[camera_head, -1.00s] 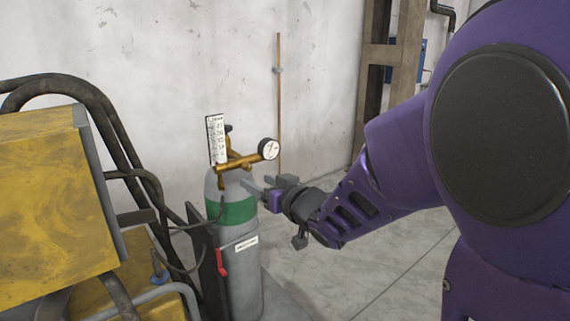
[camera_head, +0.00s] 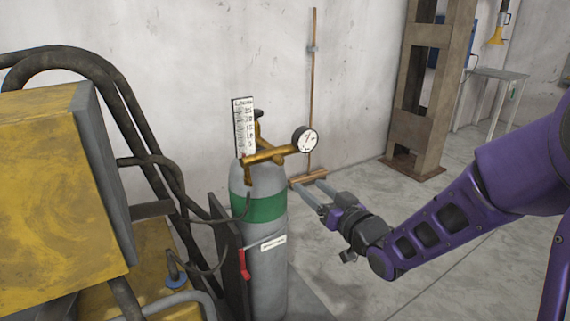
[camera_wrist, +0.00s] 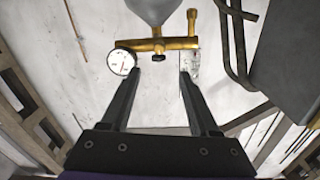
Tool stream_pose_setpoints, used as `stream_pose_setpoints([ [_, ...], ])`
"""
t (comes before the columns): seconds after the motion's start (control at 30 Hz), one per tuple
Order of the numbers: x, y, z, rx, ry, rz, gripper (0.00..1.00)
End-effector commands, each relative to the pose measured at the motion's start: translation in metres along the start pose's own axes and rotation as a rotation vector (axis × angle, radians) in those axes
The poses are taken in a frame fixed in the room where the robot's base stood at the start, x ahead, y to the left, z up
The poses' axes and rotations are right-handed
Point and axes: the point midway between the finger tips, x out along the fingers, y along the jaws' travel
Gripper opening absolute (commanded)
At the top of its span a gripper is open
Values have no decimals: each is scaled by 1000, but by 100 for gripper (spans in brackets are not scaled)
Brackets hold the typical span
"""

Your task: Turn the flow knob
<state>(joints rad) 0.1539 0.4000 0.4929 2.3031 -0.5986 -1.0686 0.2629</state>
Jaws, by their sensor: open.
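A grey gas cylinder (camera_head: 267,280) with a green band stands upright and carries a brass regulator (camera_head: 268,155). The regulator has a round white gauge (camera_head: 305,139) at its right and a white flow scale (camera_head: 244,127) at its left. My gripper (camera_head: 309,186) is open and empty, right of the cylinder and below the gauge. In the wrist view, the fingertips (camera_wrist: 172,69) point toward the regulator (camera_wrist: 165,44), with nothing between them.
A yellow machine (camera_head: 55,190) with black hoses stands at the left. A red-handled item (camera_head: 244,265) hangs by the cylinder. A thin upright rod (camera_head: 312,90) stands by the wall. A brown post (camera_head: 420,100) and a small table (camera_head: 495,75) are further right.

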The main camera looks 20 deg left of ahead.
Motion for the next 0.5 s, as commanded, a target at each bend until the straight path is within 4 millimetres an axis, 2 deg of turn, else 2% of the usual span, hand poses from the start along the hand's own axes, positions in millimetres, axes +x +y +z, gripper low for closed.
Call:
stream_pose_setpoints([
  [0.1, 28, -1, 1, 2, 0, -3, 62],
  [0.5, 112, 0, 1, 1, 0, -1, 62],
])
